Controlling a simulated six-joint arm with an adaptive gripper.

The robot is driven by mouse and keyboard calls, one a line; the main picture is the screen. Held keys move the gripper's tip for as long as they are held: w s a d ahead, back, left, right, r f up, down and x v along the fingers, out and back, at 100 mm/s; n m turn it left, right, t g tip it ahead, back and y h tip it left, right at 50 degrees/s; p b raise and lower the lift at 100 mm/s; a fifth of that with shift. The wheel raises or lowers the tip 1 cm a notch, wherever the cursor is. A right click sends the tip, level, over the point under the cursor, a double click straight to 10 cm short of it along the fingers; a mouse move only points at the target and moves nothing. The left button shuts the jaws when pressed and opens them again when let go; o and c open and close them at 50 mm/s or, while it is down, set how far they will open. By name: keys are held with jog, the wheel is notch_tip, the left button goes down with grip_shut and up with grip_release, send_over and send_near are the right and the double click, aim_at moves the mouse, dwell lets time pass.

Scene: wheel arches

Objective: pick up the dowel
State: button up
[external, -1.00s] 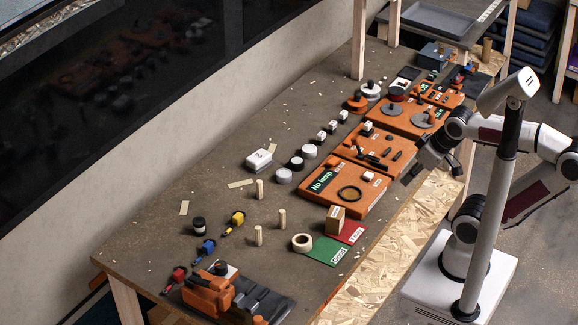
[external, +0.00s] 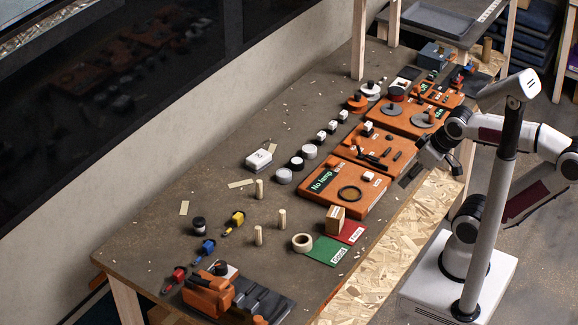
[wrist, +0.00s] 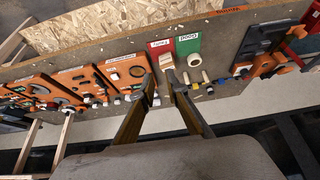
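Three pale wooden dowels stand upright on the workbench in the external view: one at the back (external: 259,189), one to the right (external: 282,218) and one nearer the front (external: 258,235). In the wrist view a small pale dowel (wrist: 206,76) shows beyond and right of the fingertips. My gripper (external: 431,170) hangs over the bench's right edge, well away from the dowels. In the wrist view its two fingers (wrist: 162,86) are apart with nothing held between them.
A tape roll (external: 302,242), wooden block (external: 335,219), green card (external: 327,251) and red card (external: 352,233) lie right of the dowels. Orange panels (external: 345,190) line the bench's right side. Colored connectors (external: 234,222) lie left.

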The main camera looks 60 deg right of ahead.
jog(key=o, duration=0.3)
jog(key=shift+d, duration=0.1)
jog(key=w+a+f+m+y, duration=0.2)
jog(key=w+f+m, duration=0.4)
jog(key=w+m, duration=0.1)
jog(key=w+a+f+m+g+y, duration=0.1)
jog(key=w+a+f+m+y, duration=0.1)
jog(key=w+f+m, duration=0.4)
jog(key=w+a+f+m+y, duration=0.2)
jog(key=w+f+m, duration=0.5)
jog(key=w, duration=0.6)
jog(key=shift+w+a+f+m+g+y, duration=0.15)
jog(key=shift+f+g+y, duration=0.05)
jog(key=shift+f+y, duration=0.1)
jog(key=shift+w+a+f+m+g+y, duration=0.1)
jog(key=shift+f+m+g+y, duration=0.1)
jog(key=shift+f, duration=0.1)
jog(key=w+d+r+m+t, duration=0.1)
jog(key=w+m+t, duration=0.1)
jog(key=w+m, duration=0.3)
jog(key=shift+w+d+r+m, duration=0.2)
jog(key=shift+w+r+m, duration=0.05)
jog(key=shift+w+m, duration=0.15)
